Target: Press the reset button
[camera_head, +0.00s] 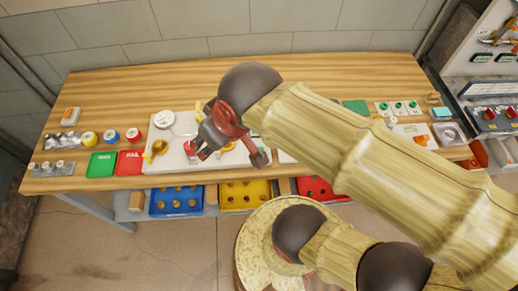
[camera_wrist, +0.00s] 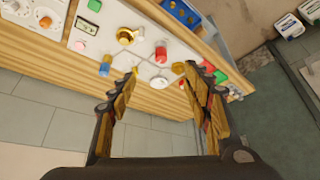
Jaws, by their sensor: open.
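My gripper (camera_head: 226,150) is open and empty above the white panel (camera_head: 178,160) on the wooden bench. In the wrist view its two fingers (camera_wrist: 160,74) stand wide apart. A red knob or button (camera_wrist: 160,53) shows on the panel between and beyond the fingertips, beside a brass fitting (camera_wrist: 127,36). A small blue part (camera_wrist: 104,66) sits to the left of the fingers. No label reading reset is legible, so I cannot tell which of these is the reset button. My arm hides the middle of the bench in the head view.
A round gauge (camera_head: 165,119), green tray (camera_head: 101,164) and red tray (camera_head: 131,162) lie on the left of the bench. Blue (camera_head: 176,212) and yellow (camera_head: 234,205) bins stand below. A control cabinet (camera_head: 490,85) stands at right. The bench's back left is clear.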

